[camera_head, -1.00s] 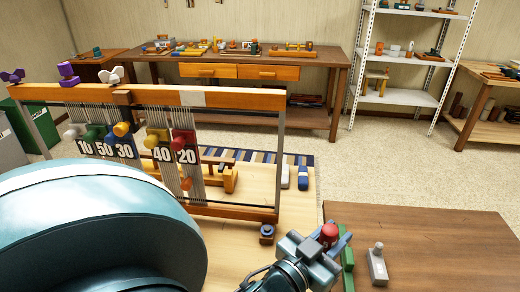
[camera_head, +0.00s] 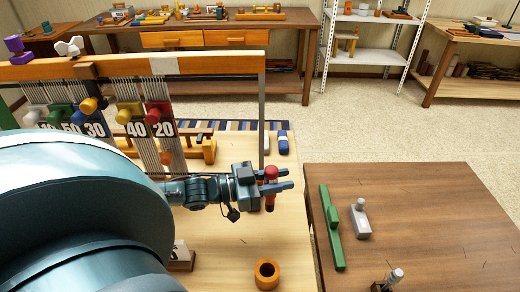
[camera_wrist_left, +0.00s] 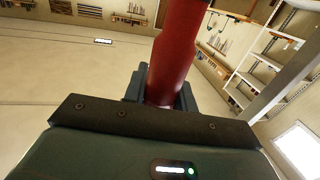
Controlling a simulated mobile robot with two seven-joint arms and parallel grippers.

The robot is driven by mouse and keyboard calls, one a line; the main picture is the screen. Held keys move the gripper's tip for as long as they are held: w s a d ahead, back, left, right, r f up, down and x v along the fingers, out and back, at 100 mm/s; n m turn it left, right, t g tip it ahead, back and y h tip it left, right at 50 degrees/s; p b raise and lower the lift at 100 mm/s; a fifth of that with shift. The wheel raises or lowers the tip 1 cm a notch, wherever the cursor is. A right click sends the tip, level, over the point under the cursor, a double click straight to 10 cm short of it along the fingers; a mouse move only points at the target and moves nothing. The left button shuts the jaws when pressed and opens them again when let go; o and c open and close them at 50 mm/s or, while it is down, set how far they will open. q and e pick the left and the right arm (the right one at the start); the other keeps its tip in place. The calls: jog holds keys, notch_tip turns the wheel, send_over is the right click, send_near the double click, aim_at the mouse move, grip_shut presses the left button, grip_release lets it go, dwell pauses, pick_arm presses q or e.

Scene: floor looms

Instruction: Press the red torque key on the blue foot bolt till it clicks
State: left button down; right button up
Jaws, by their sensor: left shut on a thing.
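The red torque key (camera_head: 271,173) is upright between the fingers of my left gripper (camera_head: 284,187), which is shut on it. The key's lower end shows just below the fingers. In the left wrist view the red shaft of the key (camera_wrist_left: 178,50) rises from between the jaws. My left gripper is at the lower end of the loom's right post (camera_head: 262,110). The blue foot bolt is not visible; the gripper and wrist cover the area around the post's foot. I cannot tell whether the key touches the bolt. My right gripper is not in view.
An orange ring-shaped holder (camera_head: 266,275) stands on the pale bench in front. A brown table (camera_head: 430,225) at right carries a green bar (camera_head: 331,228) and a grey block with a knob (camera_head: 360,219). The loom's weights (camera_head: 130,120) hang left of the post.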

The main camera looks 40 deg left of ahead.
pick_arm(q)
jog(key=shift+n, duration=0.3)
jog(key=a+r, duration=0.1)
jog(key=a, duration=0.1)
jog(key=w+a+r, duration=0.1)
jog(key=a, duration=0.2)
jog(key=w+a+r, duration=0.1)
jog(key=a, duration=0.1)
jog(key=shift+w+a+r, duration=0.2)
jog(key=shift+a, duration=0.15)
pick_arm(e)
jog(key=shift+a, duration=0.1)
pick_arm(q)
jog(key=shift+r, duration=0.1)
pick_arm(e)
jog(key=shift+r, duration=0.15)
